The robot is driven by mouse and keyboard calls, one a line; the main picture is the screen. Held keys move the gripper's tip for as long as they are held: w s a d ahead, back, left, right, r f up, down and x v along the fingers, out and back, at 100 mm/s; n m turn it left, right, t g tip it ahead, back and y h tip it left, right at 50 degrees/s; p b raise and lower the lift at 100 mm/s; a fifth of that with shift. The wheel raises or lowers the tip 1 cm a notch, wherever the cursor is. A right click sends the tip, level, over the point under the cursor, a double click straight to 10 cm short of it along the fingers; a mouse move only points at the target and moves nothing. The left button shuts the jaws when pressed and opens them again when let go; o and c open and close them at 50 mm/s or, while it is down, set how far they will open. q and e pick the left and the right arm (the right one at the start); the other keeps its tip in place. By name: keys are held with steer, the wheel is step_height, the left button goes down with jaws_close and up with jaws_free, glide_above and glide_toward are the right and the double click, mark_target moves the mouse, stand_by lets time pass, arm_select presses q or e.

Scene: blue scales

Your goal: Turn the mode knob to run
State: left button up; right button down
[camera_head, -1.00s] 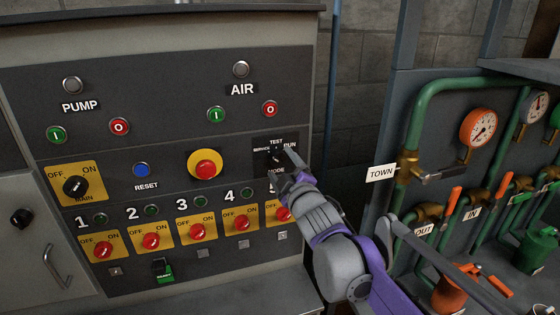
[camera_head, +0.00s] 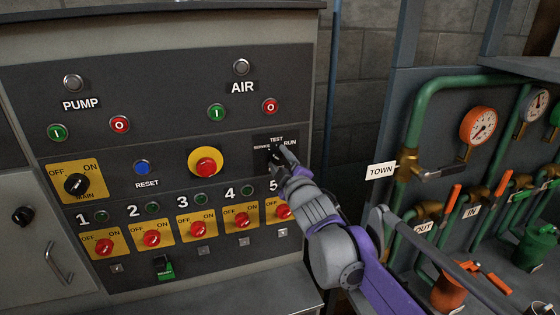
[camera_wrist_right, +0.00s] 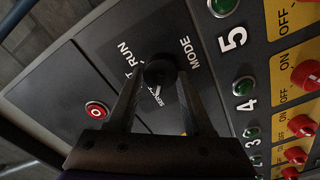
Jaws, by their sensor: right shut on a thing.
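The black mode knob (camera_head: 275,154) is at the right end of the grey control panel (camera_head: 215,140). The labels TEST, SERVICE and RUN (camera_head: 290,143) stand around it. My right gripper (camera_head: 280,162) is at the knob, with its fingers closed in on it. In the right wrist view the knob (camera_wrist_right: 160,73) sits between the two fingertips (camera_wrist_right: 158,82), which touch its sides. The RUN label (camera_wrist_right: 124,52) shows beside the knob there. The fingers hide part of the dial, and I cannot tell which label the knob points to. My left gripper is not in view.
A red emergency button (camera_head: 206,166) on a yellow ring is left of the knob. Several numbered red switches (camera_head: 242,219) lie below it. A pipe rack with a gauge (camera_head: 478,126) and valves stands to the right of my arm.

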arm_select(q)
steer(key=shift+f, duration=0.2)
arm_select(e)
steer(key=shift+m, duration=0.3)
steer(key=m+b, duration=0.1)
steer(key=m, duration=0.2)
steer(key=shift+m+b, duration=0.4)
steer(key=m+b, duration=0.2)
steer(key=m, duration=0.3)
steer(key=shift+d+m, duration=0.15)
steer(key=shift+m, duration=0.15)
steer(key=m+b, duration=0.2)
steer(key=m, duration=0.3)
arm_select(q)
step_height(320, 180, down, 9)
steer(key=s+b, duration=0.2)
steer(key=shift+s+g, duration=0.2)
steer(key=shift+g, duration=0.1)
arm_select(e)
steer(key=shift+d+m, duration=0.1)
steer(key=shift+m, duration=2.3)
steer(key=shift+c, duration=1.4)
jaws_free()
